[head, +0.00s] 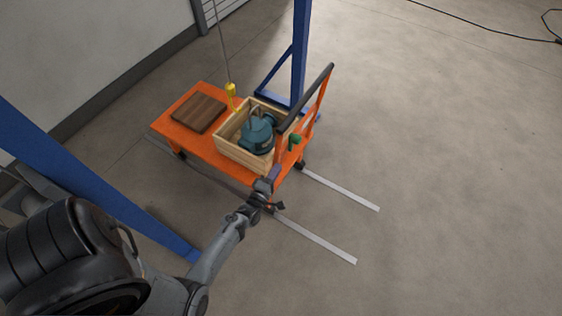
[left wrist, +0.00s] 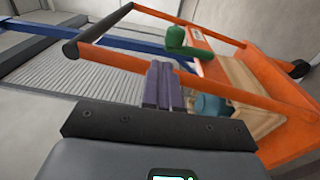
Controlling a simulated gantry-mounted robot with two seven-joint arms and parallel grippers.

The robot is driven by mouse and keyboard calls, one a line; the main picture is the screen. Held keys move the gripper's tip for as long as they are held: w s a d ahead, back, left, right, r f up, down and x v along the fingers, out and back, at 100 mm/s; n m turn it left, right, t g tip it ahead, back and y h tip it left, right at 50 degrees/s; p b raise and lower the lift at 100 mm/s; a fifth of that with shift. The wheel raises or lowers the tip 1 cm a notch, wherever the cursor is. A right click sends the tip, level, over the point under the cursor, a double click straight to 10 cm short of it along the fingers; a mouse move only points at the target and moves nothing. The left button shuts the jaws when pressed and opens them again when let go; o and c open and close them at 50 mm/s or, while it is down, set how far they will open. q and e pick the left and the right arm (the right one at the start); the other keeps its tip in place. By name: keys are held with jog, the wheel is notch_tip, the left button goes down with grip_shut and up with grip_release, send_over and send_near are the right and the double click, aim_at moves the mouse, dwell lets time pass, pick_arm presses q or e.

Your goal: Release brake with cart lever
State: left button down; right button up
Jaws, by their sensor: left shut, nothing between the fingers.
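The orange cart (head: 205,145) stands on the floor in the middle of the head view. A green lever (head: 295,142) sits at its handle end, below the push handle with its black grip (head: 306,96). In the left wrist view the green lever (left wrist: 185,42) shows beyond my fingers, beside an orange handle bar. My left gripper (head: 274,174) is at the handle end of the cart, near the lever and apart from it. Its fingers (left wrist: 163,86) are shut and empty. My right gripper is not in view.
A wooden crate (head: 237,152) on the cart holds a teal pump (head: 256,134). A brown wooden block (head: 198,113) lies beside it. A yellow hook (head: 231,90) hangs above. Blue frame posts (head: 300,50) stand near the cart. Pale floor strips (head: 340,188) extend from it; floor to the right is clear.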

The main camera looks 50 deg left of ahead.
pick_arm(q)
jog(key=shift+s+d+r, duration=0.15)
jog(key=shift+s+d, duration=0.1)
jog(key=shift+s, duration=0.35)
